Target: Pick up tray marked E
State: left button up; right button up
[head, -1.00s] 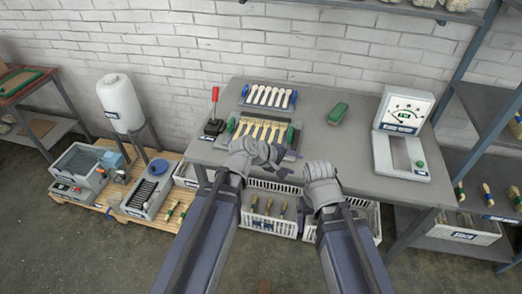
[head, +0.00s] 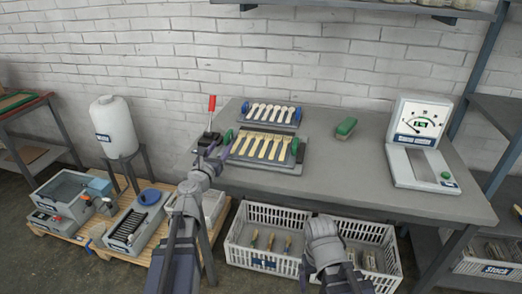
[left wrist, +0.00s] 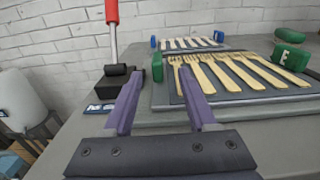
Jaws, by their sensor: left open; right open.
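The tray marked E (head: 265,167) is a dark slab on the grey table, holding a row of pale wooden forks. It has green blocks at both ends; the right block (left wrist: 290,57) bears a white E in the left wrist view. My left gripper (head: 217,146) is open and empty at the tray's left end. In the left wrist view its two fingers (left wrist: 161,82) point towards the left green block (left wrist: 157,68), which appears between and beyond the tips. My right gripper (head: 322,228) is low in front of the table, over the crates, away from the tray.
A blue-ended tray (head: 270,115) of white cutlery lies behind. A red-handled lever (head: 211,112) stands close to my left gripper. A green block (head: 346,126) and a dial scale (head: 418,140) are on the right. White crates (head: 265,240) stand below the table's front edge.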

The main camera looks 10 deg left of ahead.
aim_at(225, 138)
pick_arm(q)
jog(key=shift+w, duration=1.25)
jog(key=w, duration=0.5)
jog(key=shift+w+a+r, duration=0.1)
jog(key=shift+a+r, duration=0.05)
jog(key=shift+c, duration=0.4)
grip_shut()
